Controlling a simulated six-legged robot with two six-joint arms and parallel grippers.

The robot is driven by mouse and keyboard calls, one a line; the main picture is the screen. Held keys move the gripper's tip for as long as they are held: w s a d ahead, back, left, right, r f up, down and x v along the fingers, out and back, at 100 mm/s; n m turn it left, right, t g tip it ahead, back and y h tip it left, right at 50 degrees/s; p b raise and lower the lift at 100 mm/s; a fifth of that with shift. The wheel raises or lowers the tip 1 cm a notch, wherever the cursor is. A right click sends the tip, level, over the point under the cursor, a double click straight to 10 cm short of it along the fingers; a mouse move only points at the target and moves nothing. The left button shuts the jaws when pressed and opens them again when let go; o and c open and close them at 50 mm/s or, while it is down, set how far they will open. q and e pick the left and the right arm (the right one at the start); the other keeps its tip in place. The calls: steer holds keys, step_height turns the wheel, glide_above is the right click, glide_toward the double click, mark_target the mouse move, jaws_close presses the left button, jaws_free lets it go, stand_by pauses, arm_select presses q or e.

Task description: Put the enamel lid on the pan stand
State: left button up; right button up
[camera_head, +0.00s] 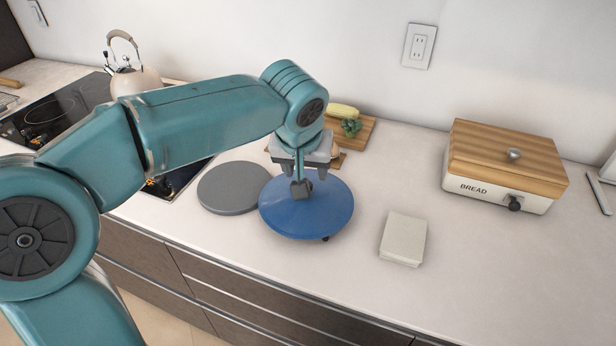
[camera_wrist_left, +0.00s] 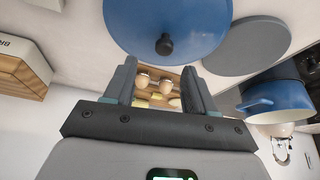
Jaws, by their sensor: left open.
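A flat grey round disc (camera_head: 228,190), probably the pan stand, lies just left of the lid in the head view. It appears bare, and it also shows right of the lid in the left wrist view (camera_wrist_left: 250,45). My left gripper (camera_head: 308,174) is over the lid, near the knob. Its fingers are apart, with nothing held between them. My right gripper is not in view.
A kettle (camera_head: 135,82) stands behind. A wooden board (camera_head: 365,128) with food lies behind the lid. A pale block (camera_head: 403,239) and a bread box (camera_head: 500,165) are to the right, with clear counter between.

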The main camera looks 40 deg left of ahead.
arm_select(q)
steer(key=v, duration=0.4)
stand_by(0.4)
